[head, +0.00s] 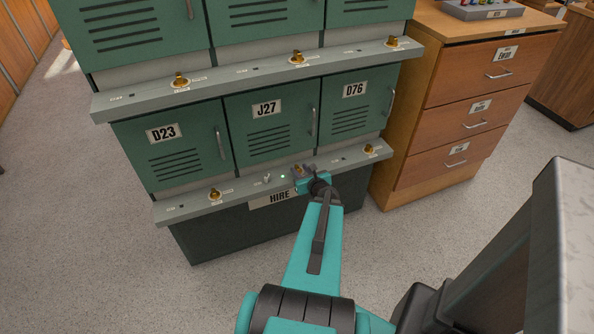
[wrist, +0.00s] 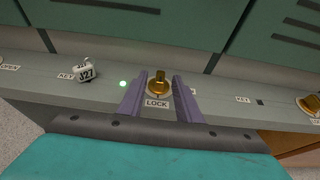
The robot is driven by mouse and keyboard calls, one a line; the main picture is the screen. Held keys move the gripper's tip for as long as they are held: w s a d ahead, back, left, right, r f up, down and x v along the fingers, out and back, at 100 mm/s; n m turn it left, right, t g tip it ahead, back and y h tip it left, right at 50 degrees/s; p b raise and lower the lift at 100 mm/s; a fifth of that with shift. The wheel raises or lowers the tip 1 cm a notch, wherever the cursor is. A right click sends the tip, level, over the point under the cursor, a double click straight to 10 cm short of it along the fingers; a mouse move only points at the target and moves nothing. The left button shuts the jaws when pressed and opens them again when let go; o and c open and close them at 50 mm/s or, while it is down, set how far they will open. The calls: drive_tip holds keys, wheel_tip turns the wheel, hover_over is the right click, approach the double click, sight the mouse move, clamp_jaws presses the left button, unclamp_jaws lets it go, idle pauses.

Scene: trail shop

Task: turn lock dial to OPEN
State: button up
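The brass lock dial (wrist: 159,84) is in the middle of the wrist view, on a grey ledge, with a LOCK label (wrist: 157,103) on its near side. Its raised grip points roughly up and down in that view. In the head view my gripper (head: 302,175) is at the lower ledge below locker J27 (head: 268,120) and partly hides the dial.
A key with a J27 tag (wrist: 86,72) sits at the KEY spot left of the dial, beside a lit green light (wrist: 123,84). Another brass dial (wrist: 310,105) is at the right. Lockers rise behind the ledge (head: 240,196). A wooden drawer cabinet (head: 465,100) stands right.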

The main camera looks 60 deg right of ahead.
sight(297, 169)
drive_tip(key=shift+x, duration=1.5)
